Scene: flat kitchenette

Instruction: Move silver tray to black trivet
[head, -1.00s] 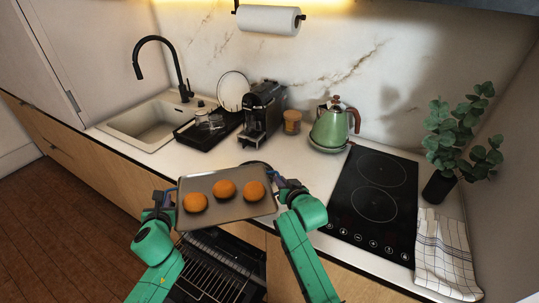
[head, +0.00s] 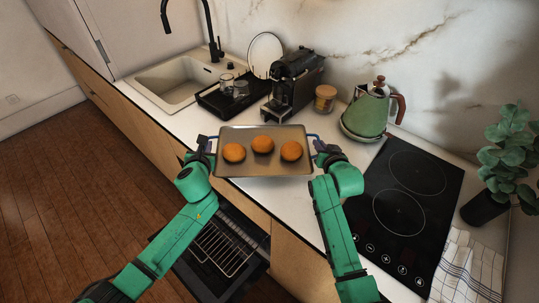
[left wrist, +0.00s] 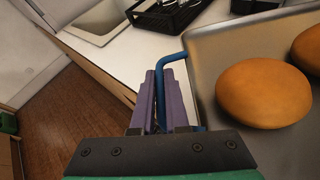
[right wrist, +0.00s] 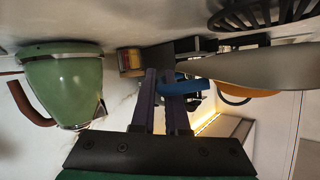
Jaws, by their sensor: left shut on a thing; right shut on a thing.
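The silver tray (head: 262,171) carries three round orange-brown buns (head: 263,145) and is held about level near the counter's front edge. My left gripper (head: 206,146) is shut on the tray's blue left handle, which shows close in the left wrist view (left wrist: 170,60). My right gripper (head: 322,148) is shut on the blue right handle, also seen in the right wrist view (right wrist: 185,86). The black trivet (right wrist: 265,12) shows as dark latticework on the counter in the inverted right wrist view, apart from the tray. In the head view the tray hides it.
Behind the tray stand a black coffee machine (head: 294,83), a small jar (head: 325,98) and a green kettle (head: 366,113). A black dish rack (head: 222,102) and sink (head: 165,85) are to the left. A black cooktop (head: 400,205) is to the right. The oven (head: 222,250) is open below.

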